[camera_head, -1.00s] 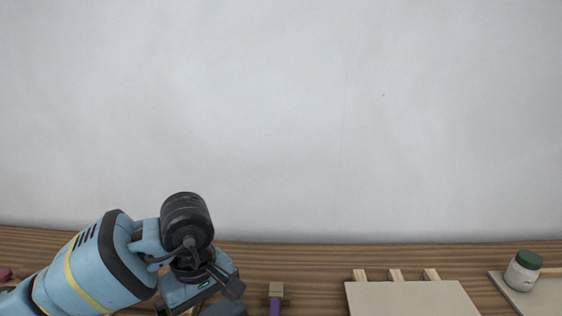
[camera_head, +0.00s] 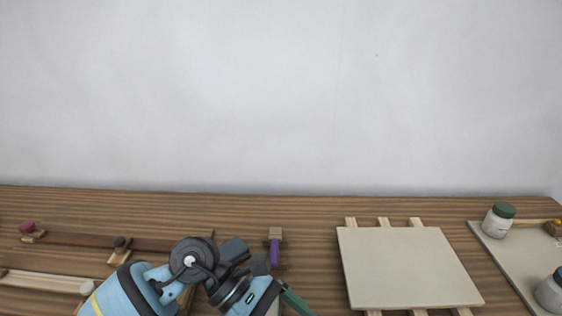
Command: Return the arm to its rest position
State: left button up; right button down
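My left arm comes in from the lower left, over the wooden table (camera_head: 330,207). My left gripper (camera_head: 262,297) is at the bottom edge, left of the pale board. Its fingertips are hidden or cut off, so I cannot tell whether it is open or shut. A dark green piece (camera_head: 297,303) shows just beside it; I cannot tell whether it is held. My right arm and gripper are not in view.
A pale board (camera_head: 405,265) lies on several wooden strips. A jar with a green lid (camera_head: 498,221) and another jar (camera_head: 551,291) stand on a tray (camera_head: 489,234) at right. A purple-handled tool (camera_head: 275,252) lies behind my gripper. Long wooden pieces (camera_head: 75,240) lie at left.

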pick_arm(q)
notch_tip(320, 180, up, 5)
jog(key=d+n+t+h, duration=0.2)
jog(key=n+t+h, duration=0.4)
jog(key=n+h, duration=0.8)
jog(key=w+a+f+n+t+y+p, duration=0.1)
jog(key=a+f+n+t+y, duration=0.65)
jog(key=n, duration=0.85)
jog(key=w+a+f+n+t+y+p, duration=0.1)
jog(key=a+f+n+t+y, duration=0.65)
jog(key=n, duration=0.75)
jog(key=s+a+f+n+g+y, duration=0.3)
jog(key=s+f+n, duration=0.3)
jog(key=s+f, duration=0.2)
jog(key=s+a+f+n+g+y, duration=0.3)
jog(key=s+a+f+n+y, duration=0.1)
jog(key=s+f, duration=0.5)
jog(key=shift+s+a+f+n+g, duration=0.3)
jog(key=shift+s+a+n, duration=0.25)
jog(key=shift+s+n, duration=0.5)
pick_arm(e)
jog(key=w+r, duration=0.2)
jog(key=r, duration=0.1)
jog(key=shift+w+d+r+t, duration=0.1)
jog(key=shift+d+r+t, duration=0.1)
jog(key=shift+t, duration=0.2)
pick_arm(q)
jog(key=shift+w, duration=0.15)
